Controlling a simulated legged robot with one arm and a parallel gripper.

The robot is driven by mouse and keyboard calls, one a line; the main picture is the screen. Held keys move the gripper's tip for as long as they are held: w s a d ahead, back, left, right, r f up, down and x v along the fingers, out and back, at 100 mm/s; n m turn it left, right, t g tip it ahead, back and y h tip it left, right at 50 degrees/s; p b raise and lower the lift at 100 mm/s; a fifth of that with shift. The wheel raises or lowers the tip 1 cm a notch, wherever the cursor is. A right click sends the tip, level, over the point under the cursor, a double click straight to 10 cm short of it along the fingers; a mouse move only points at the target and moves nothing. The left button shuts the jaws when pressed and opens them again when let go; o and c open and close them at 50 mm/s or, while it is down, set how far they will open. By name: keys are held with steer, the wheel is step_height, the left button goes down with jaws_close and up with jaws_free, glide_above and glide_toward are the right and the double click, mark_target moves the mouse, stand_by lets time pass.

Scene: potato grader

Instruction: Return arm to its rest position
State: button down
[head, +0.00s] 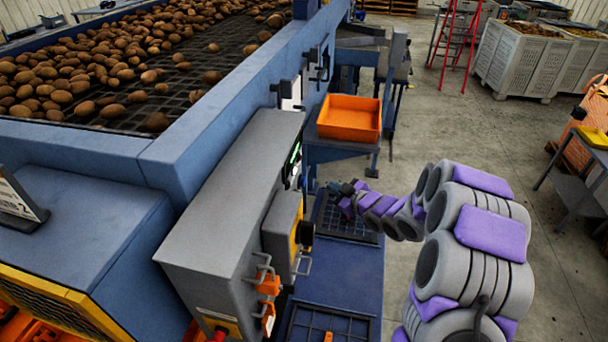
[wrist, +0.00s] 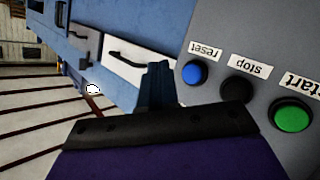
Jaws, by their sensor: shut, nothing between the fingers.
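My arm, grey with purple pads, rises at the right of the head view and bends left toward the grey control cabinet (head: 230,200). My gripper (head: 342,188) is at its end, small and dark, over the blue platform beside the cabinet. In the wrist view my gripper (wrist: 158,85) is shut and empty. It points up past a grey button panel (wrist: 235,55), with a blue reset button (wrist: 194,72), a black stop button (wrist: 236,89) and a green start button (wrist: 291,114). The labels appear upside down. I cannot tell whether the gripper touches the panel.
The blue grader frame (head: 240,80) holds many potatoes (head: 110,65) on its mesh at the left. An orange bin (head: 349,118) stands behind my gripper. Orange-handled fittings (head: 268,284) stick out from the cabinet. The concrete floor (head: 450,125) behind the arm is open.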

steer(key=s+d+r+m+g+h+b, duration=0.1)
steer(key=s+d+r+m+g+h, duration=0.15)
steer(key=s, duration=0.35)
steer(key=s+d+r+m+g+h+b, duration=0.1)
steer(key=s+m+g+h, duration=0.15)
steer(key=s, duration=0.45)
steer(key=s+d+r+m+g+h+b, duration=0.1)
steer(key=s+d+m+g+h, duration=0.15)
steer(key=s, duration=0.35)
steer(key=s+a+m+g, duration=0.2)
steer(key=s+a+g, duration=0.1)
steer(key=s, duration=1.3)
steer(key=s+a+r+m+g+b, duration=0.1)
steer(key=s+a+g, duration=0.3)
steer(key=s, duration=1.2)
steer(key=shift+a+r+m, duration=0.2)
steer(key=shift+a+m, duration=0.15)
steer(key=shift+a, duration=0.05)
steer(key=shift+y, duration=0.25)
steer(key=shift+a, duration=0.1)
